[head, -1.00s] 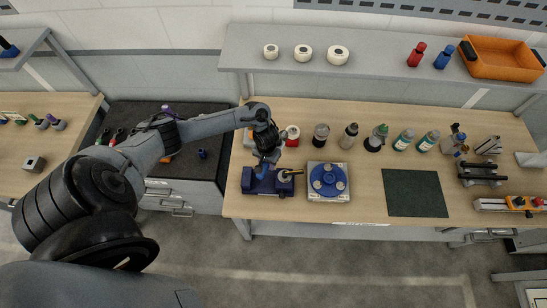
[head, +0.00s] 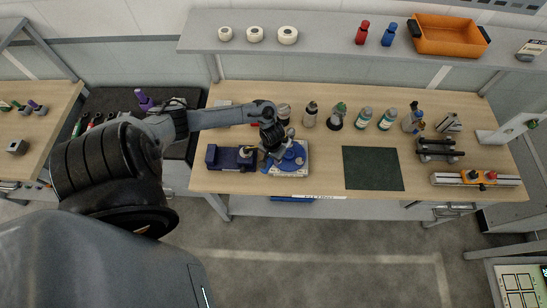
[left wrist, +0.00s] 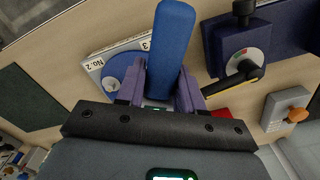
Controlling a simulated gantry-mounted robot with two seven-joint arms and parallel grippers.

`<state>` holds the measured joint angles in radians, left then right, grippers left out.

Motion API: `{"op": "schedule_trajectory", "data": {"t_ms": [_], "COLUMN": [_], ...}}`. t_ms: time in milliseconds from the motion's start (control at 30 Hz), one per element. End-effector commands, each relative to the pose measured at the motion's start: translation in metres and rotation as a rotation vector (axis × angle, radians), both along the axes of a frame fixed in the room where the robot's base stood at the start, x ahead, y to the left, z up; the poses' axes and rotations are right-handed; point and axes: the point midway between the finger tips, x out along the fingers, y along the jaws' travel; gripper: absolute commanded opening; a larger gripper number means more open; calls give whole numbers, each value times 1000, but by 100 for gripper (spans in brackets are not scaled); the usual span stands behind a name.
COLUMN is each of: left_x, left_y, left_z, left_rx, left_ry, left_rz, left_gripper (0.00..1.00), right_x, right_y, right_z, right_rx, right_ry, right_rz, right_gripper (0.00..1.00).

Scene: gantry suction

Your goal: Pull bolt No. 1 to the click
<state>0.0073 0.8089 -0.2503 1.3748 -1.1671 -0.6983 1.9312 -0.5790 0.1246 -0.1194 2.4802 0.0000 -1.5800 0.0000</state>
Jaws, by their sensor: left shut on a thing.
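My left gripper (head: 273,157) is over the left side of a round blue disc (head: 296,157) on a pale square plate (head: 291,173). In the left wrist view the gripper (left wrist: 160,88) is shut on a blue rounded bar (left wrist: 172,40). I cannot tell what the bar's far end joins. Behind it the blue disc (left wrist: 120,75) and the white plate (left wrist: 92,67) show, with the label "No. 2" and part of a "3". The bar and fingers hide part of the disc. I cannot make out a label "No. 1". The right gripper is not in view.
A blue device (head: 228,158) with a black-and-yellow lever (left wrist: 238,80) stands close to the left of the plate. Several bottles (head: 365,117) line the bench's back. A dark green mat (head: 372,168) lies clear to the right. A shelf (head: 330,52) runs above.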

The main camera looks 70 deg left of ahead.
Motion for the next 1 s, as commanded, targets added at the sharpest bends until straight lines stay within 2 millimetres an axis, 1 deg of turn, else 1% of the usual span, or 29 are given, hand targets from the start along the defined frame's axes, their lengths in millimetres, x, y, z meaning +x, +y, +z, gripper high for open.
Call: {"op": "schedule_trajectory", "data": {"t_ms": [267,367,500,533,700,1000], "left_x": [1,1,0,0,0,1], "left_y": [0,0,0,0,-1,0], "left_z": [1,2,4,-3,-18,-35], "left_rx": [0,1,2,2,2,3], "left_ry": [-2,-2,-3,-2,-2,-4], "left_rz": [0,1,1,1,1,2], "left_gripper": [0,0,0,0,0,0], "right_x": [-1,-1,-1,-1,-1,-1], "right_y": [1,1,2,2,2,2], "right_z": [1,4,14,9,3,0], "right_rx": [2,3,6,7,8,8], "right_ry": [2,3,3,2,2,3], "right_rz": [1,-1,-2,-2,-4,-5], "right_gripper": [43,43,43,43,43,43]}}
